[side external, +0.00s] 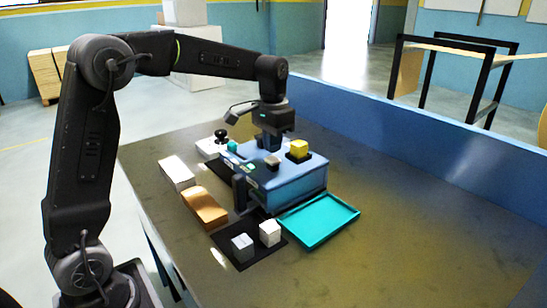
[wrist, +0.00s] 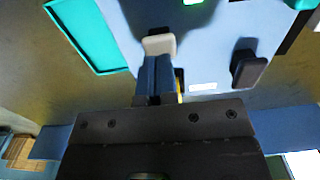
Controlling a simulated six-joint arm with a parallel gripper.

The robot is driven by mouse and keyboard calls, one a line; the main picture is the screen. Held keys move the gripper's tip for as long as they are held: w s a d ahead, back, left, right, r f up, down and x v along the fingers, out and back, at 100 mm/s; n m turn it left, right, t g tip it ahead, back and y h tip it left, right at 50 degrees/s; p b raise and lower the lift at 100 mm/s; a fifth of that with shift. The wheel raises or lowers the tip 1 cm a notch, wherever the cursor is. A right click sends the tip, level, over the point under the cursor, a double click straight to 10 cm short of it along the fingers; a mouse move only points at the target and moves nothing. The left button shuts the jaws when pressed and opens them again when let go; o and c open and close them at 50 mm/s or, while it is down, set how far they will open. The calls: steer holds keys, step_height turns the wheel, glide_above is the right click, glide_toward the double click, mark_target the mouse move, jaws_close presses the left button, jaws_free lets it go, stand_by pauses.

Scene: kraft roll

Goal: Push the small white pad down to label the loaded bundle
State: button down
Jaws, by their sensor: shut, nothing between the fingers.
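A blue machine (side external: 300,188) stands mid-table, and its top fills much of the wrist view (wrist: 215,50). The small white pad (wrist: 159,44) is on its top; in the side view it shows as a small pale block (side external: 272,160). My gripper (side external: 271,147) points down just above the pad. In the wrist view my gripper (wrist: 155,62) has its blue-grey fingers together, with the tips at the pad's near edge. I cannot tell whether they touch it. No bundle can be made out in the machine.
A teal tray (side external: 345,212) lies in front. A brown block (side external: 205,208), white block (side external: 177,172) and two small blocks on a black mat (side external: 240,262) lie left. The right tabletop is clear.

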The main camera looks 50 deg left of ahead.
mark_target(273, 158)
steer(key=shift+f, duration=0.6)
steer(key=shift+f, duration=0.4)
steer(key=shift+f, duration=0.85)
steer(key=shift+r, duration=3.55)
